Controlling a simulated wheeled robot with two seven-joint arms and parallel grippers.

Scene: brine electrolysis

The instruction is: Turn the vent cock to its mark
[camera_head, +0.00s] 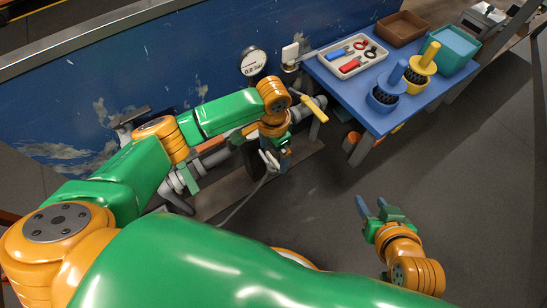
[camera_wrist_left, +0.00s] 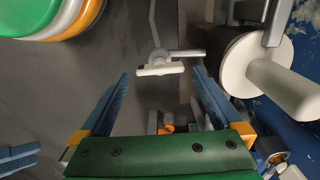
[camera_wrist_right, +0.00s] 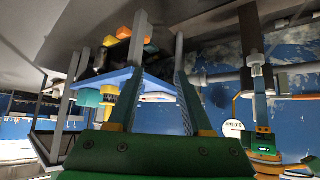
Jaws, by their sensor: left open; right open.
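A pale T-shaped handle (camera_wrist_left: 160,68), which looks like the vent cock, sits on a thin grey line in the left wrist view. It lies ahead of and between the fingers of my left gripper (camera_wrist_left: 157,82), apart from them. In the head view my left gripper (camera_head: 276,160) is open beside the white handle (camera_head: 269,160), low in front of the pipes. The handle's mark cannot be made out. My right gripper (camera_head: 371,205) is open and empty above the bare floor, and its fingers also show in the right wrist view (camera_wrist_right: 158,85).
A large white round fitting (camera_wrist_left: 258,68) stands close to the right of my left gripper. A yellow lever (camera_head: 314,107) and a gauge (camera_head: 253,61) are by the blue wall. A blue table (camera_head: 377,121) with a tool tray (camera_head: 329,66) stands at the back right.

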